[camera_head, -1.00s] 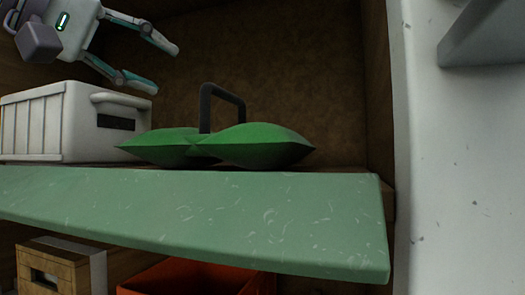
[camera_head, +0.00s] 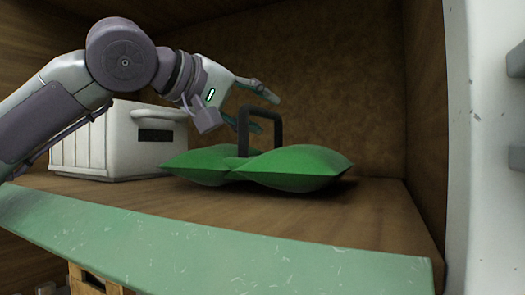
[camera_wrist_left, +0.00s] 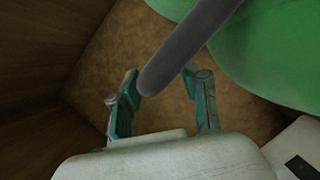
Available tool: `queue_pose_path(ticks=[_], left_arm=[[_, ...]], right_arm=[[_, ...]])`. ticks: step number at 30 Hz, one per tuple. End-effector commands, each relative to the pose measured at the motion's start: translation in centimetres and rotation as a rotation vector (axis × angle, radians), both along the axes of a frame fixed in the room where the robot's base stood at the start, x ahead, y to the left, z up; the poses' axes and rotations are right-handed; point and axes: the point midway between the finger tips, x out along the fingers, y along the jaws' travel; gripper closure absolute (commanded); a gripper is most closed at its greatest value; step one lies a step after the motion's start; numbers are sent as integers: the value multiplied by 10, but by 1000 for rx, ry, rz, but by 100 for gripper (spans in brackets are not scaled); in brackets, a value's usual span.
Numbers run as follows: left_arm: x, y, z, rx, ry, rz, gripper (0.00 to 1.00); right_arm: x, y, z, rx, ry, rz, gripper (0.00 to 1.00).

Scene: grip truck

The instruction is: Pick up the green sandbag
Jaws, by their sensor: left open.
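The green sandbag (camera_head: 305,166) lies on the wooden shelf, pinched in the middle, with a dark arched handle (camera_head: 278,132) standing up from it. My left gripper (camera_head: 268,112) is open beside the top of the handle, one finger above the other in the head view. In the left wrist view the rounded dark handle (camera_wrist_left: 190,42) shows between the spread fingers (camera_wrist_left: 160,76), and the green bag (camera_wrist_left: 275,55) fills the upper right. I cannot tell whether the fingers touch the handle. My right gripper is out of view.
A white crate (camera_head: 85,150) stands on the shelf left of the bag. A pale green shelf edge (camera_head: 200,250) runs along the front. Brown walls close the back and sides. The shelf (camera_head: 370,215) is bare right of and in front of the bag.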

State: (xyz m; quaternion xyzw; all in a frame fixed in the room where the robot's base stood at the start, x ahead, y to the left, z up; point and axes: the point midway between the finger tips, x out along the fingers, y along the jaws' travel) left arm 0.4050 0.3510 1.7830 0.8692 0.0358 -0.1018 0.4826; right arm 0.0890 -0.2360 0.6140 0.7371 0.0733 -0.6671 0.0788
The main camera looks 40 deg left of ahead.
Motion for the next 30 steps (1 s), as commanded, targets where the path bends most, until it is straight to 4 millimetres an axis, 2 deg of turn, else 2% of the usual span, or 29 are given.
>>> queue_pose_path(ticks=[3,10,11,18,19,28,30], left_arm=[[10,-1,-2,0,1,0,54],[11,-1,-4,0,-1,-1,54],[11,-1,-4,0,-1,-1,58],[11,-1,-4,0,-1,-1,98],[11,0,-4,0,-1,-1,100],[11,0,-4,-1,0,0,100],[9,-1,3,0,-18,-1,100]], right_arm=[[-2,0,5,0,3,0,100],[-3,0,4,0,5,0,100],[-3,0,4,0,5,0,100],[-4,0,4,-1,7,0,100],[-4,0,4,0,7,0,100],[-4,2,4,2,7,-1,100],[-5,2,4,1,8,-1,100]])
